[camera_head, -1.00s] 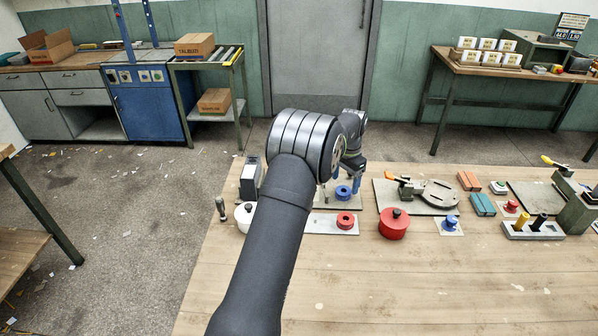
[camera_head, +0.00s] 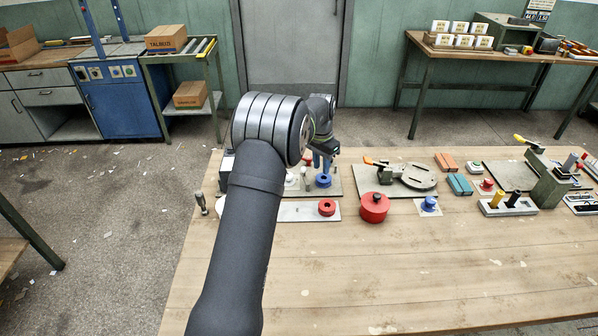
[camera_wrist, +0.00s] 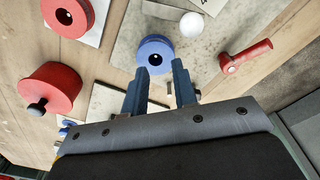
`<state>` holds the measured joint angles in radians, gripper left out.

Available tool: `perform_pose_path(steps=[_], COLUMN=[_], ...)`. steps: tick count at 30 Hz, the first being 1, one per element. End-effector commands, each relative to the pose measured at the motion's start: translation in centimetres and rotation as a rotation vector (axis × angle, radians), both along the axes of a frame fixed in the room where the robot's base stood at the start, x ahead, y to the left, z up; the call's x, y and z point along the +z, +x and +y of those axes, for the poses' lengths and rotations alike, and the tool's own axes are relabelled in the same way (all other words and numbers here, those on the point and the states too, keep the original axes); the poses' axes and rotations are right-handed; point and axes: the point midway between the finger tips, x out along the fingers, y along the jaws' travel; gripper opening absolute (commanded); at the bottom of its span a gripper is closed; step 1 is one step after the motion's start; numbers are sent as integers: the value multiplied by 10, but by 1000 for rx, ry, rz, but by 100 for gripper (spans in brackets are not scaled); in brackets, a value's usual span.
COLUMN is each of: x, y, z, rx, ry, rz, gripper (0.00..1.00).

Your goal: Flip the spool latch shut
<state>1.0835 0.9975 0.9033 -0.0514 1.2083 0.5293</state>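A blue spool (camera_head: 323,181) lies flat on a grey feeder plate (camera_wrist: 217,38) in front of my arm. It also shows in the wrist view (camera_wrist: 154,53), just beyond my fingertips. A red lever (camera_wrist: 246,57), probably the spool latch, lies on the same plate to the right of the spool, with a round pivot at its left end. A white ball knob (camera_wrist: 192,25) is between them, higher in the picture. My gripper (camera_wrist: 160,80) is open and empty, its two blue fingers apart, and it touches neither spool nor lever. In the head view my arm hides part of the plate.
A red spool (camera_head: 327,207) sits on a pale strip in front. A red knobbed pot (camera_head: 374,207) stands to its right. A clamp fixture (camera_head: 404,175) with an orange-tipped handle is farther right. The front of the wooden table (camera_head: 400,275) is clear.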

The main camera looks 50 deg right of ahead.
Motion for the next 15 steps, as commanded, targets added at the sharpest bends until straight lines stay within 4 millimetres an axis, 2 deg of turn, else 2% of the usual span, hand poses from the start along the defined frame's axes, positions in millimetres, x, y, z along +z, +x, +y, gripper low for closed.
perform_pose_path(steps=[1,3,4,8,15], x=[8,17,22,40,73], y=[7,16,21,37,64], z=[7,17,22,50,111], rx=[39,102,133,274,570], ry=[-29,-77,-98,-194,-375], rz=[15,41,54,112,198], gripper=[16,2,0,0,0])
